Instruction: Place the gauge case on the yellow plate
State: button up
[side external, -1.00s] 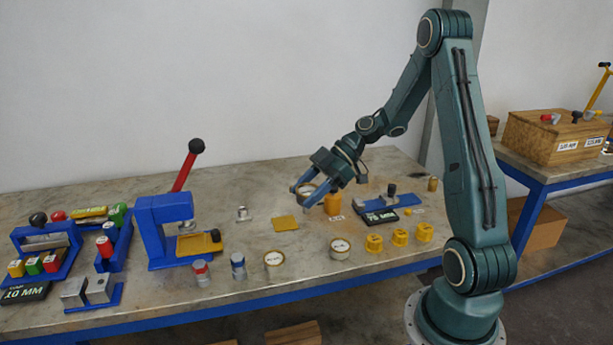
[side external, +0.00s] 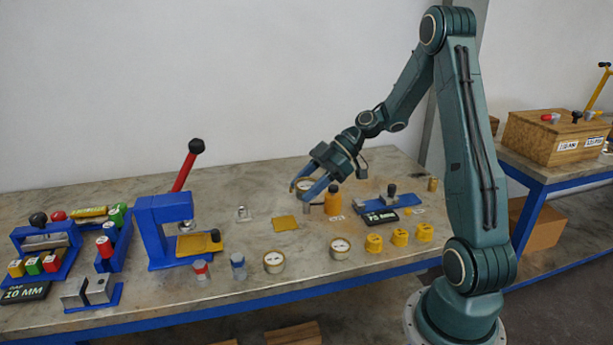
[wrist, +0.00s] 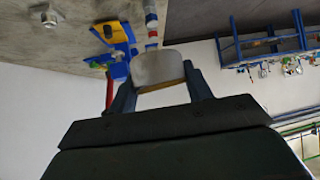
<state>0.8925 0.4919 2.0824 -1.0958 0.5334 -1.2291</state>
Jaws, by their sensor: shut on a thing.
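My gripper (side external: 309,189) is shut on a round gauge case (side external: 304,185), a short pale cylinder with a brass-coloured rim. It is held above the table, partly hidden by the fingers. In the wrist view the gauge case (wrist: 158,69) sits between the two fingers of my gripper (wrist: 160,88). Two similar round cases (side external: 274,262) (side external: 340,248) stand near the table's front edge.
A blue press (side external: 165,222) with a red lever stands left of the plate. Several yellow blocks (side external: 399,236) line the front right.

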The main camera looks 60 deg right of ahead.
jog(key=w+d+m+t+h, duration=0.4)
jog(key=w+d+m+h, duration=0.45)
jog(key=w, duration=0.45)
jog(key=shift+y, duration=0.95)
jog(key=f, duration=0.5)
jog(key=d+f, duration=0.1)
jog(key=f, duration=0.9)
jog(key=shift+w+d+f, duration=0.2)
jog(key=shift+d, duration=0.05)
jog(key=shift+f, duration=0.1)
jog(key=shift+f, duration=1.8)
jog(key=shift+f, duration=0.1)
jog(key=o, duration=1.1)
